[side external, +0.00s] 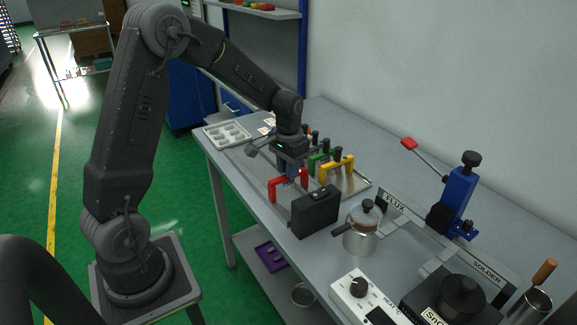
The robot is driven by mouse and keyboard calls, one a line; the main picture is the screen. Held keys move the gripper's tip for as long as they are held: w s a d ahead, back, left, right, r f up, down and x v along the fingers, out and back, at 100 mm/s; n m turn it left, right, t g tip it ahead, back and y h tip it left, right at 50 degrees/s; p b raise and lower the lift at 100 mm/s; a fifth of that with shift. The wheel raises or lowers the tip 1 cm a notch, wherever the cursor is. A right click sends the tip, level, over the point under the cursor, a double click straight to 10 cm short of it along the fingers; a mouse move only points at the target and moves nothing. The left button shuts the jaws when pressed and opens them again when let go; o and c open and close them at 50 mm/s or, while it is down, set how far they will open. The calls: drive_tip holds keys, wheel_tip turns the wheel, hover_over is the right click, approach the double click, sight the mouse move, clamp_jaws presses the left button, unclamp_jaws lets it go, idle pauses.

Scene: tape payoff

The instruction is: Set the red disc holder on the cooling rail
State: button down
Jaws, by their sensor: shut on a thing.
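The red disc holder (274,186) is an arch-shaped red piece near the middle of the bench in the side external view. My gripper (290,177) points down and is shut on the top of the red holder. The fingertips are small here and partly merge with the red piece. Whether the holder touches the tray below or hangs just above it, I cannot tell. A black box (315,212) stands in front of its lower right side. I cannot pick out the cooling rail with certainty.
A green holder (315,161) and a yellow holder (338,168) stand close behind on a flat tray (362,184). A kettle-like pot (361,238), a white heater control box (362,299) and a blue clamp stand (457,193) are to the right. A pale tray (227,134) lies far left.

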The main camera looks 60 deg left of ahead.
drive_tip(key=c, duration=0.9)
unclamp_jaws()
drive_tip(key=shift+f, duration=0.1)
drive_tip(key=shift+o, duration=0.6)
drive_tip(key=o, duration=0.5)
drive_tip(key=shift+c, duration=0.2)
drive_tip(key=shift+r, duration=3.55)
